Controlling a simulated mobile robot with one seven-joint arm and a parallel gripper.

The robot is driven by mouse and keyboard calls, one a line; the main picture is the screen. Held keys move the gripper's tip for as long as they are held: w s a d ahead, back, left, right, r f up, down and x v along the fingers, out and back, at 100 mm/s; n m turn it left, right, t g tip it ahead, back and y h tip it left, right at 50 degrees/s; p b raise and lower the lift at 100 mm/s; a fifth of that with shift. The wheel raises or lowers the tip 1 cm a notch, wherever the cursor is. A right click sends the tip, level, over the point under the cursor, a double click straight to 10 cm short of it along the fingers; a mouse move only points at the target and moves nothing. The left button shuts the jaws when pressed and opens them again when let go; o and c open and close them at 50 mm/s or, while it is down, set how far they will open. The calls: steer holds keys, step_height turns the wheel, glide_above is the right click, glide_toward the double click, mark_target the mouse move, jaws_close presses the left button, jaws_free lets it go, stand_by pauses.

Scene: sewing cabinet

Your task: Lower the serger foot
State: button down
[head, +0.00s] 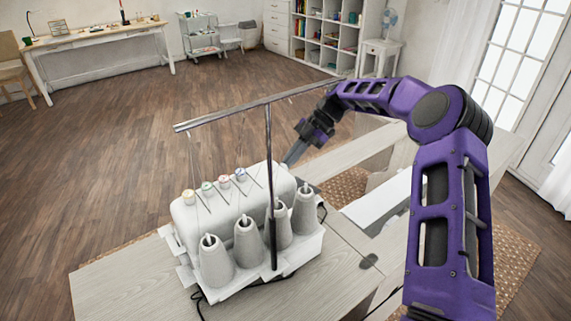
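The white serger (238,204) stands on a pale wood cabinet top, with its thread-cone side facing me. Several grey cones (246,241) stand on its near side, and coloured tension dials line its top. The serger foot is hidden from this side. My gripper (289,162) reaches in from the right and points down toward the far right end of the serger. Its fingertips are near the machine's top right edge; I cannot tell whether they touch it. The fingers look close together, but their opening is not clear.
A thread stand with a dark upright pole (270,190) and a long grey crossbar (250,108) rises above the serger. Thin threads hang from it. A dark cable lies on the cabinet top (120,285). Bare wood floor (110,150) lies beyond.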

steer(key=p+v, duration=0.1)
steer(key=v, duration=1.1)
